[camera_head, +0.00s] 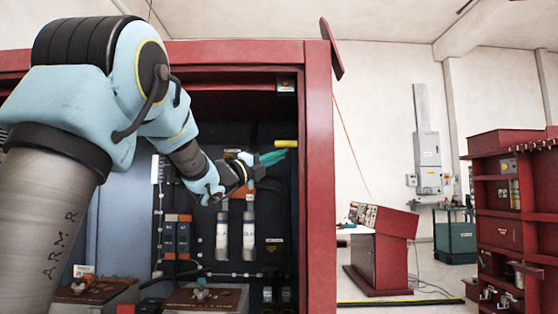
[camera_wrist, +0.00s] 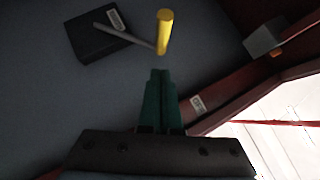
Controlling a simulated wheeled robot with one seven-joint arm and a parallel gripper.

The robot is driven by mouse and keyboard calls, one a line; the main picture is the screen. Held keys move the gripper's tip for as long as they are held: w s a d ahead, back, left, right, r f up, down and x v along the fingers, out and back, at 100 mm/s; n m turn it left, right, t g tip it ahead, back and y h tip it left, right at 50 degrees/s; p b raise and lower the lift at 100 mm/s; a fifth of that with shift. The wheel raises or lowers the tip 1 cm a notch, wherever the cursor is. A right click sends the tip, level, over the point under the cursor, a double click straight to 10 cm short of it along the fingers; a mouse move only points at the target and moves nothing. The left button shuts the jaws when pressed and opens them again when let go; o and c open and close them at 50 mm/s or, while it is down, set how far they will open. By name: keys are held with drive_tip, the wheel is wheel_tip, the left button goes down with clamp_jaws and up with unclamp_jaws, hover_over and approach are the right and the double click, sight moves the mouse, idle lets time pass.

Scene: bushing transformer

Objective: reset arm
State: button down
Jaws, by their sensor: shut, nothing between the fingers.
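My arm, light blue and grey, reaches from the left into the open red cabinet (camera_head: 319,190) in the head view. My gripper (camera_head: 283,153) has green fingers and is near the cabinet's upper right inside. In the wrist view my gripper (camera_wrist: 160,75) has its two green fingers together, with nothing between them. A yellow cylinder (camera_wrist: 164,32) lies just beyond the fingertips in that view, apart from them. It also shows in the head view (camera_head: 286,143), right above the fingertips.
A black box (camera_wrist: 100,38) with a grey lever sits on the panel in the wrist view. White-labelled cylinders (camera_head: 222,235) stand below my gripper inside the cabinet. The red right post is close to my gripper. A red console (camera_head: 380,250) and shelves (camera_head: 500,215) stand outside.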

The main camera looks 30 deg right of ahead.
drive_tip(key=b+v, duration=0.2)
drive_tip(key=v, duration=0.6)
drive_tip(key=w+a+f+n+t+y, duration=0.4)
drive_tip(key=w+a+f+n+y, duration=0.15)
drive_tip(key=f+n, duration=0.2)
drive_tip(key=w+a+f+n+t+y, duration=0.45)
drive_tip(key=a+f+n, duration=0.25)
drive_tip(key=n, duration=0.2)
drive_tip(key=s+a+f+n+g+y, duration=0.3)
drive_tip(key=a+f+n+y, duration=0.55)
drive_tip(key=a+f, duration=0.4)
drive_tip(key=s+a+f+n+g+y, duration=0.1)
drive_tip(key=s+a+f+n+g, duration=0.25)
drive_tip(key=s+f, duration=0.35)
drive_tip(key=s+a+f+n+g+y, duration=0.1)
drive_tip(key=s+a+f+n+g, duration=0.15)
drive_tip(key=s+f+n, duration=0.4)
drive_tip(key=s+a+f+n+g+y, duration=0.1)
drive_tip(key=s+a+f+n+g, duration=0.25)
drive_tip(key=s, duration=0.65)
wheel_tip(320, 180, up, 12)
drive_tip(key=m+p, duration=0.2)
drive_tip(key=p, duration=1)
drive_tip(key=shift+w+d+f+p, duration=0.2)
drive_tip(key=shift+w+d+p, duration=0.2)
drive_tip(key=shift+w+d, duration=0.05)
